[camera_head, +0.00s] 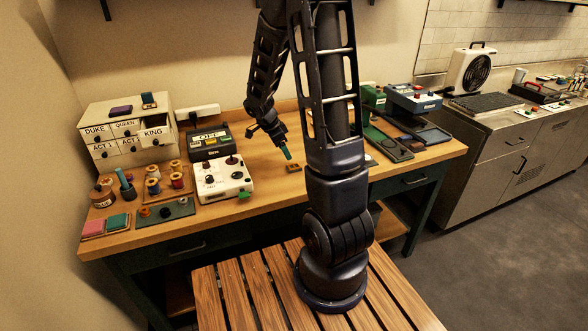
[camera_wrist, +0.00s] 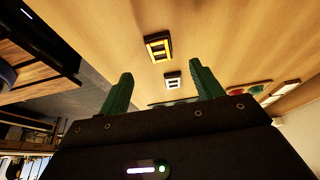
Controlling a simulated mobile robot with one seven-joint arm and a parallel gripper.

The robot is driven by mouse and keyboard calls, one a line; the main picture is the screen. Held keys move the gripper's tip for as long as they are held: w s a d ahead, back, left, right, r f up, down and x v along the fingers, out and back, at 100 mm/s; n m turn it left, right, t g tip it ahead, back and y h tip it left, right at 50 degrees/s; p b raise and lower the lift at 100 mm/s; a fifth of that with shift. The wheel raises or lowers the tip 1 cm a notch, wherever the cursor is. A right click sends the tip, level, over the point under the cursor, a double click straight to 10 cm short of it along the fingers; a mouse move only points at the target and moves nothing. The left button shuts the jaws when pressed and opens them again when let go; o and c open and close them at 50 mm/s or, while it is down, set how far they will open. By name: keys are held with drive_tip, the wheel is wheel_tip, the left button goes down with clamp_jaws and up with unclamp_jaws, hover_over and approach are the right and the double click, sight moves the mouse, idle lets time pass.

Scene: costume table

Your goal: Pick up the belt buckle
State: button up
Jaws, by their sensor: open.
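A small gold buckle-like frame (camera_wrist: 158,47) on a dark backing lies on the wooden tabletop in the wrist view, beyond my fingertips. A smaller silver, square buckle-like piece (camera_wrist: 172,80) lies nearer, seen in the gap between the fingers. I cannot tell for certain which is the belt buckle. In the head view a small brown piece (camera_head: 293,168) lies on the table just below my fingertips. My gripper (camera_head: 286,153) is above the table, pointing down, open and empty; its green fingers also show in the wrist view (camera_wrist: 161,68), touching nothing.
A white control box (camera_head: 222,178) stands left of my gripper, with a labelled drawer cabinet (camera_head: 128,130) and thread spools (camera_head: 176,180) further left. Green and blue devices (camera_head: 413,98) stand at the right. The tabletop front centre is clear.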

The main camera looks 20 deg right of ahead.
sight(294, 166)
drive_tip(key=shift+x, duration=4.15)
drive_tip(key=shift+s+d, duration=0.1)
drive_tip(key=shift+d, duration=0.05)
drive_tip(key=c, duration=1.1)
drive_tip(key=shift+o, duration=0.2)
drive_tip(key=shift+r, duration=0.15)
